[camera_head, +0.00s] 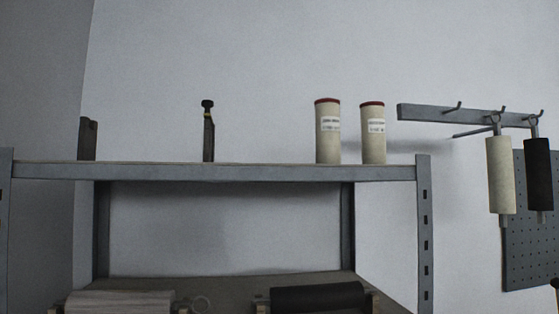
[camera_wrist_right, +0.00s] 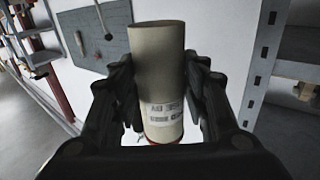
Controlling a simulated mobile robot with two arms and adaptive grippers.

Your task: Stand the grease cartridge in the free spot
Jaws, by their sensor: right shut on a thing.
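The grease cartridge (camera_wrist_right: 158,60) is a cream cylinder with a white printed label and a red rim at the end low in the right wrist view. My right gripper (camera_wrist_right: 160,78) is shut on it, one finger on each side. Two similar cream cartridges with red tops, a left one (camera_head: 328,140) and a right one (camera_head: 373,140), stand upright on the top shelf (camera_head: 220,172) in the head view. Bare shelf shows between the other things standing there. My left gripper is in neither view, and my right gripper is outside the head view.
A dark block (camera_head: 88,139) and a slim dark tool (camera_head: 208,132) stand on the top shelf. Rollers hang from a hook rail (camera_head: 430,113) at the right, before a pegboard (camera_head: 520,262). A perforated upright (camera_wrist_right: 262,60) stands right of the held cartridge.

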